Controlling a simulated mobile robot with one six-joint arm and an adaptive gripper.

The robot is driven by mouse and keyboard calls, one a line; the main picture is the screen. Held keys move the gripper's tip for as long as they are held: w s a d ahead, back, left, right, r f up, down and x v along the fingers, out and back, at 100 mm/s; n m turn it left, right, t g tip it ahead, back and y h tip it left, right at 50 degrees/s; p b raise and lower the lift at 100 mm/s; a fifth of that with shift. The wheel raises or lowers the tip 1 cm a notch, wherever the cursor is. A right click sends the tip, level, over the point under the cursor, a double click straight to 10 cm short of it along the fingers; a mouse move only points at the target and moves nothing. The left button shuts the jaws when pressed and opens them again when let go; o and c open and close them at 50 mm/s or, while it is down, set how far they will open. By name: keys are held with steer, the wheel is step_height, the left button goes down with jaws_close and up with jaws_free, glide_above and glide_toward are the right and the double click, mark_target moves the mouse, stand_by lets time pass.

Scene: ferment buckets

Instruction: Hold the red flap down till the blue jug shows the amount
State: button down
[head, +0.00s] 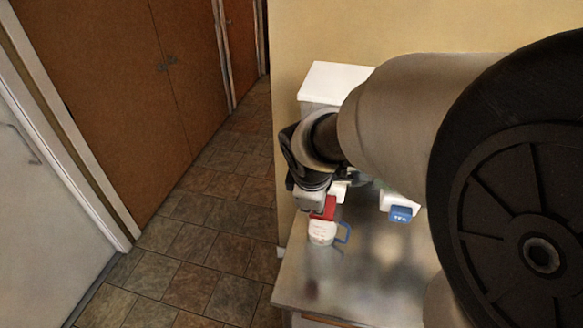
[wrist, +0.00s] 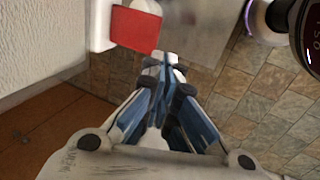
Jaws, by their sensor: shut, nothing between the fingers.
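The red flap (head: 330,207) sits on a white tap above the counter, and in the wrist view the red flap (wrist: 136,28) is at the top, left of centre. My gripper (wrist: 160,62) is shut and empty, its fingertips at the flap's lower right edge in that view; I cannot tell whether they touch it. In the head view my gripper (head: 314,205) is beside the flap and partly covers it. The blue jug (head: 322,232), a pale cup with a blue handle, stands on the counter below the red flap. Its level cannot be read.
A second white tap with a blue flap (head: 400,214) is to the right. The counter (head: 335,285) is bare in front of the jug. A white box-like top (head: 335,82) stands behind, partly hidden by my arm. Tiled floor (head: 200,235) lies open to the left.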

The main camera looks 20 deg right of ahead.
steer(key=shift+s+a+r, duration=0.15)
steer(key=shift+s+r, duration=0.15)
steer(key=shift+r, duration=0.2)
steer(key=shift+s+a+r, duration=0.15)
steer(key=shift+s+r, duration=0.15)
steer(key=shift+r, duration=0.2)
